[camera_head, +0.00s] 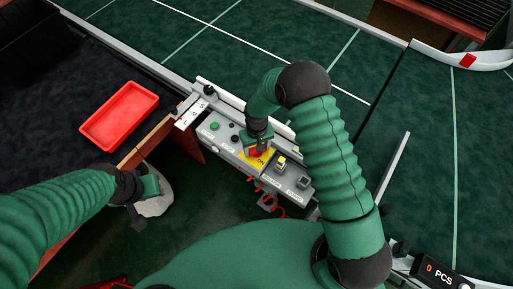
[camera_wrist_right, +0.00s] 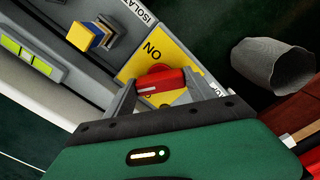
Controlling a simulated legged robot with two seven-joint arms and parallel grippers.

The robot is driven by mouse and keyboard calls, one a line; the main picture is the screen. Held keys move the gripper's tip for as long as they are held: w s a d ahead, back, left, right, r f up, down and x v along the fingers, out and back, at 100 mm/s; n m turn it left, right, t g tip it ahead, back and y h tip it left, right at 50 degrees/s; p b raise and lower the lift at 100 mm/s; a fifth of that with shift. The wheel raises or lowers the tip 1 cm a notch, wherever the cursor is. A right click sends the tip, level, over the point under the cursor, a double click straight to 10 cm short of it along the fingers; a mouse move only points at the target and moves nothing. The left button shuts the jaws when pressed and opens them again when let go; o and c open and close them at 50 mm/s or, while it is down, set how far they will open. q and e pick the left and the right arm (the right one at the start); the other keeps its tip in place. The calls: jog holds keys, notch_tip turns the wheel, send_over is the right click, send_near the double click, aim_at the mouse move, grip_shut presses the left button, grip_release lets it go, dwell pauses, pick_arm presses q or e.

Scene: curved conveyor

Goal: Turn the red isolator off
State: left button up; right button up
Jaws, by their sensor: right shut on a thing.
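The red isolator (camera_head: 255,152) is a red rotary handle on a yellow plate (camera_head: 263,161) on the grey control panel; "ON" shows on the plate. In the wrist view the red handle (camera_wrist_right: 160,83), with a white line along it, lies between the two fingers of my right gripper (camera_wrist_right: 161,90). The right gripper (camera_head: 257,148) is shut on the handle from above. My left gripper (camera_head: 150,188) is at the left, well away from the panel; its fingers are not clear.
The panel also carries a green button (camera_head: 214,126), a dark button (camera_head: 235,139) and yellow-marked switches (camera_head: 281,161). A red tray (camera_head: 119,114) lies at the left. A conveyor (camera_head: 215,45) runs behind the panel.

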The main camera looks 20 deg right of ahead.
jog(key=n, duration=0.6)
jog(key=shift+w+r+n, duration=0.15)
jog(key=shift+w+n, duration=0.15)
jog(key=shift+w, duration=0.05)
dwell(0.4)
jog(key=o, duration=1.2)
jog(key=shift+o, duration=0.9)
jog(key=shift+s, duration=0.1)
notch_tip(320, 180, up, 16)
jog(key=shift+r, duration=0.25)
jog(key=shift+s, duration=0.1)
